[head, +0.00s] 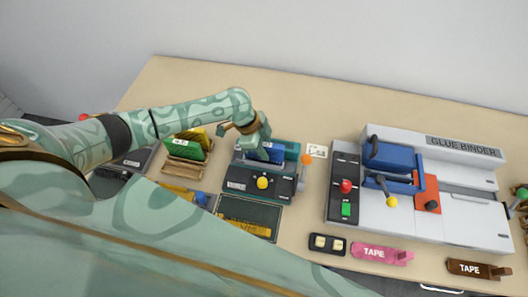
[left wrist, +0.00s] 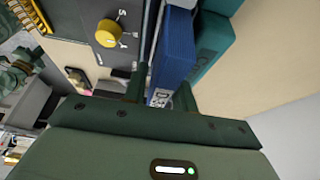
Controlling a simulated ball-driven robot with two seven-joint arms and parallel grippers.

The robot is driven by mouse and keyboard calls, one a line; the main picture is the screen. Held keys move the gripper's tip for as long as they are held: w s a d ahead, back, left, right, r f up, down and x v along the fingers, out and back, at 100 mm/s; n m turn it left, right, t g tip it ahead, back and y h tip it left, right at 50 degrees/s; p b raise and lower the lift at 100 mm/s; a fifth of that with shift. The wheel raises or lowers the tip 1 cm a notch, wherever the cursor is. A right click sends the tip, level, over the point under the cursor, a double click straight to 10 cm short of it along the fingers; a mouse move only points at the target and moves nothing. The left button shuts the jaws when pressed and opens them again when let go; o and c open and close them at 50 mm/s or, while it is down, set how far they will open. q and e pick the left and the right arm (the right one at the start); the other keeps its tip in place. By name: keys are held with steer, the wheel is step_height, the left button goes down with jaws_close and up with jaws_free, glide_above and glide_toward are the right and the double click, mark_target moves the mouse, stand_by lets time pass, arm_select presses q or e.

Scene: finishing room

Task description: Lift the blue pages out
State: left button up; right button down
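The blue pages (head: 273,151) stand in a dark teal device (head: 240,181) with a yellow knob and an orange ball lever. In the left wrist view the blue pages (left wrist: 174,48) run upward from between the two fingertips of my left gripper (left wrist: 160,92). One finger is on each side of their labelled end. I cannot tell whether the fingers press on them. My right gripper is not in view.
Left of the device, a wooden holder (head: 183,168) carries green and yellow pieces. The glue binder (head: 455,205) stands to the right. Tape dispensers in pink (head: 382,254) and brown (head: 478,269) lie near the front edge. The table behind the device is clear.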

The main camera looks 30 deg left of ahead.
arm_select(q)
steer(key=shift+w+d+f, duration=0.1)
steer(key=shift+d+f, duration=0.15)
steer(key=shift+f, duration=0.45)
steer(key=shift+f, duration=0.15)
jaws_close()
